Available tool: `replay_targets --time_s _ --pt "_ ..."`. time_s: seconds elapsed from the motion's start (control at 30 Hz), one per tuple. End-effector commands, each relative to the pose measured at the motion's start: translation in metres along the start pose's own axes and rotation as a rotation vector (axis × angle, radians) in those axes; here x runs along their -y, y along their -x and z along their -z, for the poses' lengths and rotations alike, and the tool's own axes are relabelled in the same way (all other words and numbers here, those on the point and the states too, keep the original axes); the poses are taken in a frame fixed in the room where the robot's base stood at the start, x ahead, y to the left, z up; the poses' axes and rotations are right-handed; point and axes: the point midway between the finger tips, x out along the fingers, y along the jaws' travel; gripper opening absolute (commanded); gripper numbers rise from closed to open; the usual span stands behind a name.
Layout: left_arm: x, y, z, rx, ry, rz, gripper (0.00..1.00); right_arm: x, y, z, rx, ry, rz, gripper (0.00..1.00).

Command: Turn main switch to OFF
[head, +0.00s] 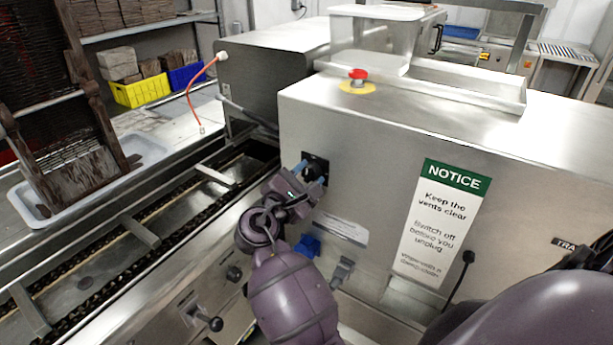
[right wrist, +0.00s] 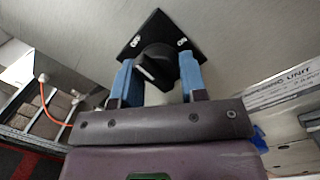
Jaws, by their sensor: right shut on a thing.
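The main switch is a black rotary knob on a square black plate (head: 318,160), set on the steel side panel of the machine. In the right wrist view the knob (right wrist: 157,66) sits between the two blue fingers, with its black plate behind it. A pale mark shows on the knob, but I cannot read its position. My right gripper (head: 310,172) is at the panel, shut on the knob, and hides part of it in the head view. The fingers also show in the right wrist view (right wrist: 158,78). My left gripper is not in view.
A red emergency button (head: 358,75) on a yellow disc is on top of the machine. A green and white notice (head: 440,215) is right of the switch. A chain conveyor (head: 130,235) runs at left. A lever with a black knob (head: 214,323) is below.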

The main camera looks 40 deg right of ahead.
Motion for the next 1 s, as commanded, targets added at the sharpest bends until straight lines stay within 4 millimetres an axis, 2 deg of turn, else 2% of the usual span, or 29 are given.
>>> replay_targets --time_s 0.23,0.7,0.73,0.87,1.0 --pt "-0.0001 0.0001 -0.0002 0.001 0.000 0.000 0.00 0.0004 -0.0007 -0.0009 -0.002 0.060 -0.004 0.16" --pt "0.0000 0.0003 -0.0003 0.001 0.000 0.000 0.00 -0.0003 -0.0008 -0.0015 -0.002 0.069 -0.007 0.16" --pt "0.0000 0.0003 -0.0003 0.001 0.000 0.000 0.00 -0.0004 -0.0008 -0.0015 -0.002 0.069 -0.007 0.42" --pt "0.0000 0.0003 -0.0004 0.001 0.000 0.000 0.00 -0.0004 -0.0006 -0.0012 -0.002 0.069 -0.007 0.62" --pt "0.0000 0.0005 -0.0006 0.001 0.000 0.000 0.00 -0.0003 -0.0004 -0.0009 -0.003 0.070 -0.007 0.65"
